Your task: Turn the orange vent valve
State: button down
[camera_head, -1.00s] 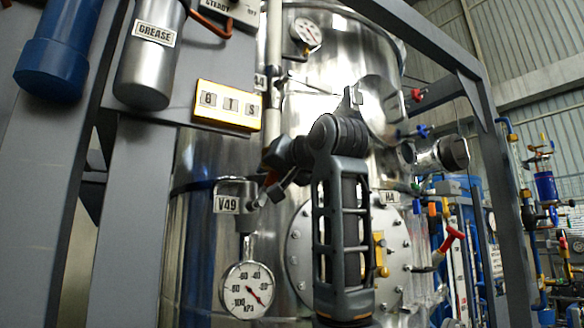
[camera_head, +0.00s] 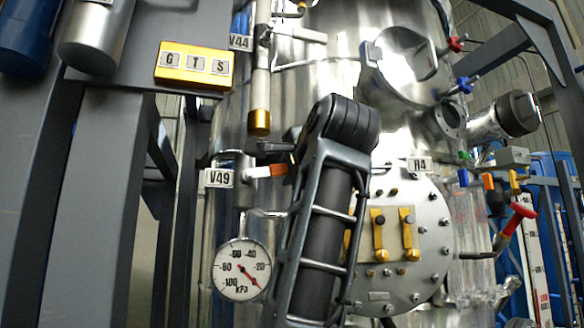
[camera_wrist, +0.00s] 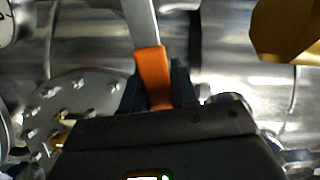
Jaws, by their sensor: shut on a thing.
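The orange vent valve handle (camera_head: 278,170) sticks out to the right from the valve body beside the V49 label (camera_head: 219,178), above the pressure gauge. In the wrist view its orange grip (camera_wrist: 152,75) sits between the two dark fingers of my gripper (camera_wrist: 158,88), and its pale metal lever runs up out of the frame. My gripper is shut on the orange grip. In the head view my arm's dark link hides most of the gripper and the handle's right end.
The pressure gauge (camera_head: 241,269) hangs just below the valve. A bolted round flange (camera_head: 428,235) with brass clamps lies to the right. A vertical pipe with a brass end (camera_head: 260,122) comes down above the handle. Grey frame posts (camera_head: 85,200) stand on the left.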

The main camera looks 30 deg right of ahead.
jog(key=shift+d+f+m+b, duration=0.2)
jog(key=shift+f+m+b, duration=0.2)
jog(key=shift+f+m, duration=0.75)
jog(key=shift+r, duration=0.1)
jog(key=c, duration=1)
grip_release()
jog(key=shift+o, duration=0.2)
jog(key=shift+s+r, duration=0.1)
jog(key=b+v, duration=0.2)
jog(key=v, duration=0.5)
jog(key=shift+s, duration=0.4)
jog(key=shift+a, duration=0.15)
